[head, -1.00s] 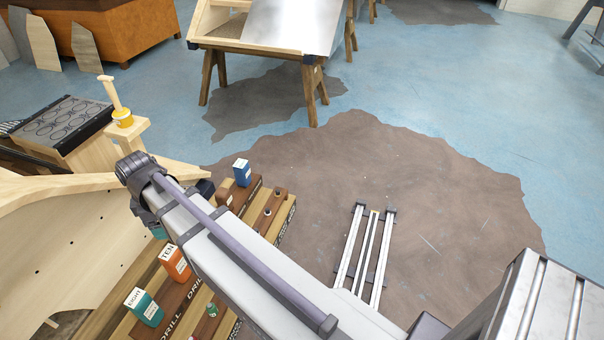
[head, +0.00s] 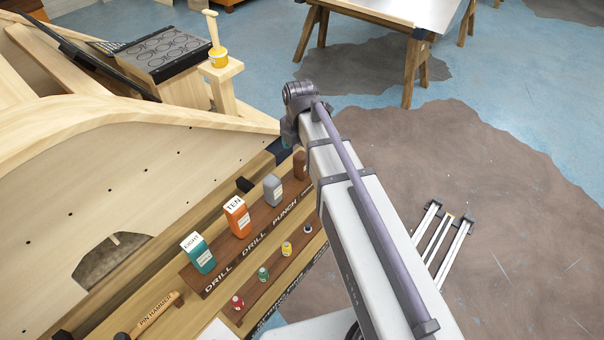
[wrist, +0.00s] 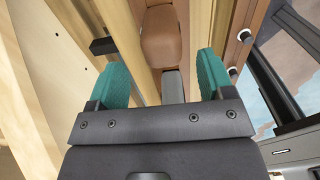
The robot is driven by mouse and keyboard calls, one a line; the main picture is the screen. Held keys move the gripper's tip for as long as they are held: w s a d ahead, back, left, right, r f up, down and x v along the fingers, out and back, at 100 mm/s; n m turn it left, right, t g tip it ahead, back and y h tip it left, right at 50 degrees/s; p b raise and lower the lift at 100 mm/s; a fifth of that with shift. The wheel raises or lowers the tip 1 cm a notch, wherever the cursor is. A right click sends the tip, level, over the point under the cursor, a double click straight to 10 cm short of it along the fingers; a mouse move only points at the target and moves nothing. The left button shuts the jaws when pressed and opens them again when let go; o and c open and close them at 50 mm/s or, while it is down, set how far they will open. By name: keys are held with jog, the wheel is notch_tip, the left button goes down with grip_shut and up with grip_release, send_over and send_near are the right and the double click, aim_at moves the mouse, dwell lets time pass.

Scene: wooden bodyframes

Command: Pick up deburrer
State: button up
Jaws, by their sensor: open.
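No visible label reads deburrer, so I cannot tell for sure which tool it is. In the wrist view a brown rounded handle (wrist: 162,38) stands ahead, between the lines of my gripper's fingers. A grey tool (wrist: 172,86) shows just below it. In the head view the brown handle (head: 300,164) is at the far end of the tool row, partly hidden by my arm, beside the grey tool (head: 272,189). My gripper (wrist: 160,65) has two teal fingers, spread apart with nothing gripped. In the head view the gripper is mostly hidden behind my arm.
The tool rack (head: 236,262) also holds an orange TEN drill (head: 237,217), a teal EIGHT drill (head: 198,253) and several small coloured pieces in its lower row. A pin hammer (head: 152,314) lies nearby. A curved wooden frame (head: 140,190) borders the rack on the left.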

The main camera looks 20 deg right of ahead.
aim_at(301, 162)
jog(key=f+b, duration=0.1)
jog(key=f, duration=0.1)
jog(key=f+b, duration=0.4)
jog(key=shift+d+f, duration=0.25)
jog(key=shift+f, duration=0.05)
jog(key=shift+r, duration=0.25)
jog(key=shift+c, duration=0.2)
jog(key=c, duration=1.2)
jog(key=shift+o, duration=0.2)
notch_tip(301, 162, up, 16)
jog(key=p, duration=1.6)
